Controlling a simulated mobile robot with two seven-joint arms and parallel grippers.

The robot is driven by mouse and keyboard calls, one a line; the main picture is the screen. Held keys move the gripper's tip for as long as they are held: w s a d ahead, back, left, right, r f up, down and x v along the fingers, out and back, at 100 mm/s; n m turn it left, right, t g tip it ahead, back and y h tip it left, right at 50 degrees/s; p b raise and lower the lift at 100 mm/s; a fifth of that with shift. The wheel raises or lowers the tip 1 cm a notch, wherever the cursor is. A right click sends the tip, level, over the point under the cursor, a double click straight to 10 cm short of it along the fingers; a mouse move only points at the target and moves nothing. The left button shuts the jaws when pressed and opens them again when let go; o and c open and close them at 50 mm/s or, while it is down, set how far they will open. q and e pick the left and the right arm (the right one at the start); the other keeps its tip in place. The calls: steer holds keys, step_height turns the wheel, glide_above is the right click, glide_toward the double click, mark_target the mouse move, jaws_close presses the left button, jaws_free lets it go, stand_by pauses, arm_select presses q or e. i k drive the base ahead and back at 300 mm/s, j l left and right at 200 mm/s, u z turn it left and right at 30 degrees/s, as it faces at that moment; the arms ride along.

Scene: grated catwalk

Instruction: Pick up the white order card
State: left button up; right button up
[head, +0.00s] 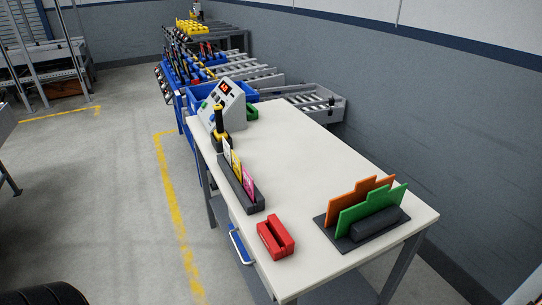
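The white order card (227,151) stands upright in a dark slotted holder (254,205) on the left edge of the white table. It is the farthest of the cards in the holder, behind a yellow card (236,166) and a magenta card (248,184). Only a small part of the white card shows. Neither of my grippers is in view.
A red block (275,239) sits at the table's (310,160) near left. Orange and green boards (370,207) stand in a dark rack at right. A yellow-black handheld tool (218,122) and grey display box (226,100) stand beyond the cards. The table's middle is clear.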

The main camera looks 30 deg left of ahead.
mark_target(227, 151)
steer(key=k+j+z, duration=0.1)
steer(key=z, duration=0.35)
steer(key=k+j+z, duration=0.1)
steer(key=z, duration=0.4)
steer(key=k+z, duration=0.1)
steer(key=z, duration=0.35)
steer(key=k+j+z, duration=0.1)
steer(key=z, duration=0.35)
steer(key=k+z, duration=0.2)
steer(key=z, duration=0.25)
steer(key=k+z, duration=0.15)
steer(key=z, duration=0.35)
steer(key=k+j+z, duration=0.25)
steer(key=k, duration=0.15)
steer(key=k+z, duration=0.3)
steer(key=k+j+u, duration=1.05)
steer(key=j+u, duration=0.15)
steer(key=k+j+u, duration=0.15)
steer(key=j+u, duration=0.15)
steer(key=j, duration=0.2)
steer(key=k+j+u, duration=0.1)
steer(key=j+u, duration=0.2)
steer(key=j, duration=0.15)
